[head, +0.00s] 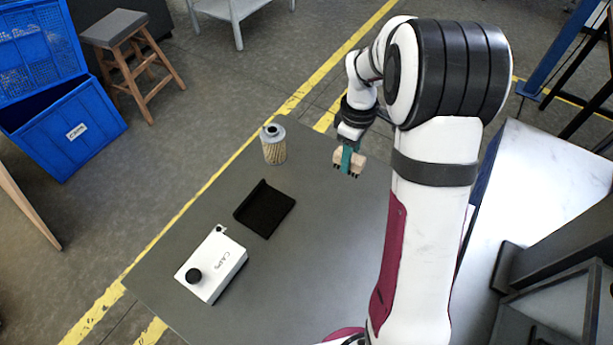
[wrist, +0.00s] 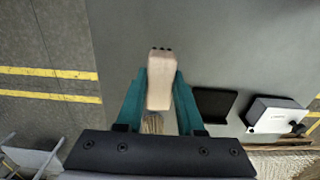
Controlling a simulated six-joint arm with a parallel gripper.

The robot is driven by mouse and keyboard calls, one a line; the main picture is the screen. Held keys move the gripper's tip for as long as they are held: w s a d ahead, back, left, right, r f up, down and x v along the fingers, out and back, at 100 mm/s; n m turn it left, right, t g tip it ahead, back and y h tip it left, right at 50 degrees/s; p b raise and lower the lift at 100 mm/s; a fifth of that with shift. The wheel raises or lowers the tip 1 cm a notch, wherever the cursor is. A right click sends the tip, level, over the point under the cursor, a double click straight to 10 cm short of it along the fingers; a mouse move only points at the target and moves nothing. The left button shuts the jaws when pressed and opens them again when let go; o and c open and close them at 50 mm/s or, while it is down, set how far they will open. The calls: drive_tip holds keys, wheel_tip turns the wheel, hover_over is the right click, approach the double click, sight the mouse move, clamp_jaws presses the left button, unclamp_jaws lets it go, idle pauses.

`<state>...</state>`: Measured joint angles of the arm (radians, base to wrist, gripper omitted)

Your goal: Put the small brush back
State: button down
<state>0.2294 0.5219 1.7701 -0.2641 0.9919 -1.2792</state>
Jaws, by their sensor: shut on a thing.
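The small brush (head: 358,163) is a pale wooden block with several dark spots on its end. My gripper (head: 347,160) is shut on it and holds it over the far part of the grey table. A black tray (head: 265,208) with a raised edge lies on the table, to the left of and nearer than the brush. It also shows in the wrist view (wrist: 213,103), to the right of the fingers. The tray looks empty.
A pleated filter cartridge (head: 273,147) stands upright near the table's far left edge. A white box marked CAPS (head: 217,267) has a black cap (head: 193,275) on top. The table (head: 300,265) is clear around the tray. Blue crates (head: 65,130) and a stool (head: 115,28) stand beyond.

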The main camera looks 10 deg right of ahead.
drive_tip(key=w+a+f, duration=0.1)
drive_tip(key=a, duration=0.1)
drive_tip(key=w+a+f, duration=0.2)
drive_tip(key=a, duration=0.1)
drive_tip(key=w+a+f, duration=0.1)
drive_tip(key=a+f, duration=0.1)
drive_tip(key=shift+w+a+f, duration=0.25)
drive_tip(key=shift+w+a, duration=0.15)
drive_tip(key=shift+w+a+f, duration=0.1)
drive_tip(key=shift+a+f, duration=0.05)
drive_tip(key=shift+f, duration=0.95)
drive_tip(key=shift+w+a+f, duration=0.1)
drive_tip(key=shift+f, duration=0.95)
drive_tip(key=shift+f, duration=0.1)
drive_tip(key=c, duration=0.5)
unclamp_jaws()
